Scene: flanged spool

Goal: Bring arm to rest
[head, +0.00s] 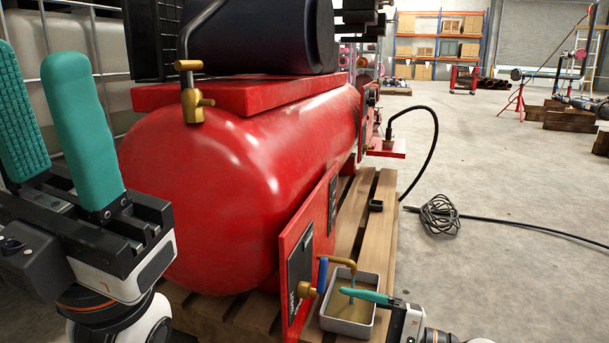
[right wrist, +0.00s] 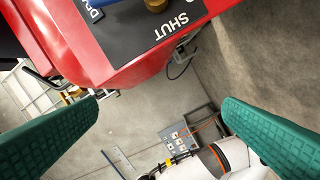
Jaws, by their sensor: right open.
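My left gripper (head: 38,60) is raised at the left of the head view, its two teal fingers apart with nothing between them. My right gripper is low at the front, one teal finger (head: 365,297) showing over the grey tray. In the right wrist view my right gripper (right wrist: 160,125) has its fingers wide apart and empty. A blue valve handle (head: 322,273) stands roughly upright beside a brass outlet pipe (head: 345,262) that bends down toward the tray (head: 324,322). The handle's edge also shows in the right wrist view (right wrist: 92,12), above a dark plate reading "SHUT" (right wrist: 165,27).
The red compressor tank (head: 215,180) stands on a wooden pallet (head: 383,205), close beside my left gripper. A red panel (head: 326,225) rises beside the tray. A coiled black cable (head: 440,215) lies on the floor at right. The concrete floor (head: 500,270) right of the pallet is mostly clear.

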